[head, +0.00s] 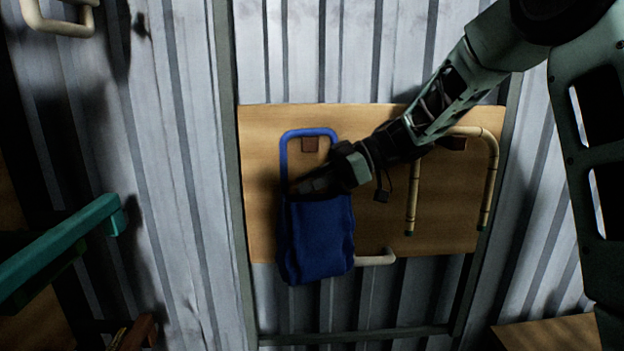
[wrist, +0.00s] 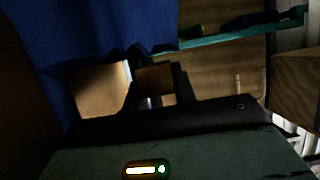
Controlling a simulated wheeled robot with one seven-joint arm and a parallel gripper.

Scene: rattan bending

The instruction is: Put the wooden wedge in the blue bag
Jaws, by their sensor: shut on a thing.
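The blue bag (head: 318,238) hangs by its blue handle loop (head: 309,132) from a peg on an upright wooden board. My gripper (head: 312,186) is at the bag's upper edge, in front of the space under the loop. In the wrist view my gripper (wrist: 157,90) is shut on a small brown block, the wooden wedge (wrist: 155,76). The bag also fills the upper left of the wrist view (wrist: 95,30). The wedge is dark and hard to make out in the head view. The inside of the bag is hidden.
The wooden board (head: 380,225) is mounted against a corrugated metal wall (head: 180,200). A bent cane piece (head: 492,175) hangs at its right, and a pale hook (head: 376,258) shows low beside the bag. A teal bar (head: 60,250) juts in at the left.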

